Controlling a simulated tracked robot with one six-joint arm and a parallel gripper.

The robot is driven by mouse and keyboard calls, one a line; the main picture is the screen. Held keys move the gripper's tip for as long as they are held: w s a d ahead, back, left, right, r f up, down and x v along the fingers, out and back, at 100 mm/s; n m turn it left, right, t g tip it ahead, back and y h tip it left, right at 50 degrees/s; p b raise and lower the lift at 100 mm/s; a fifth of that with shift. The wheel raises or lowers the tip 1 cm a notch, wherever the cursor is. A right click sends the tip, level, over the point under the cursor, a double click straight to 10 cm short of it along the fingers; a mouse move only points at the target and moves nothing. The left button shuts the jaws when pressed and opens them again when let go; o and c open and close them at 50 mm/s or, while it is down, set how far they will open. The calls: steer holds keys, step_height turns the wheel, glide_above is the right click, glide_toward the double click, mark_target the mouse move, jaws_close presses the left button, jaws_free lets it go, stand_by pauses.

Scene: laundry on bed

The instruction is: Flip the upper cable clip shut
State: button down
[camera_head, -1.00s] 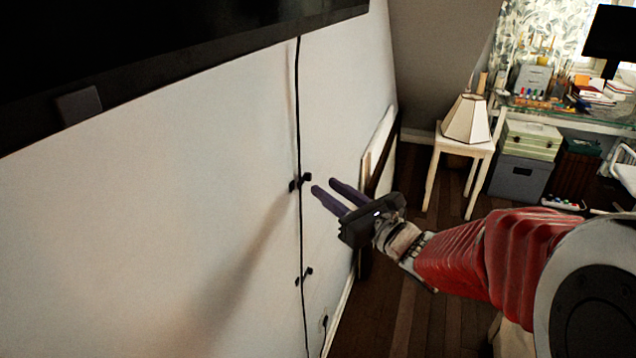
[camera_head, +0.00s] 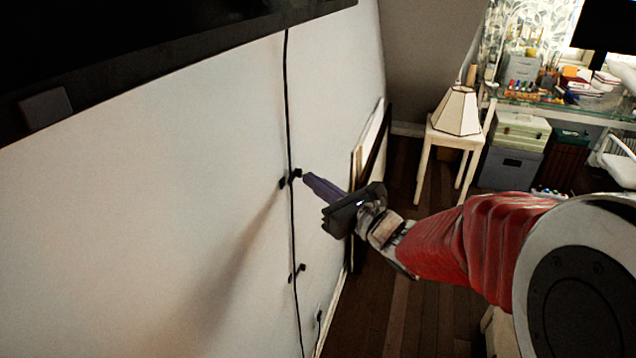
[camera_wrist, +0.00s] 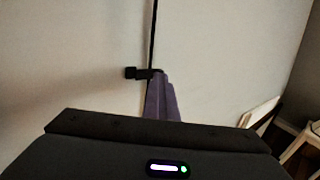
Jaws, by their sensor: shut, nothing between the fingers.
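The upper cable clip (camera_head: 290,178) is a small black piece on the white wall, with the black cable (camera_head: 287,110) running down through it. Its right-hand part stands out from the wall, so it looks open. The clip also shows in the wrist view (camera_wrist: 137,73), just beyond my fingertips. The lower cable clip (camera_head: 296,272) sits further down the same cable. My gripper (camera_head: 306,178) is shut and empty, its purple fingers together. The fingertips are right beside the upper clip's right part; I cannot tell whether they touch. In the wrist view the fingers (camera_wrist: 161,95) hide the cable below the clip.
A dark screen (camera_head: 150,40) hangs on the wall above. Framed panels (camera_head: 372,150) lean on the wall behind my gripper. A lamp (camera_head: 457,111) on a white stool (camera_head: 445,139) stands further back. The wall left of the cable is clear.

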steer(key=c, duration=2.5)
jaws_free()
steer(key=shift+c, duration=0.2)
steer(key=o, duration=0.7)
steer(key=shift+s+d, duration=0.1)
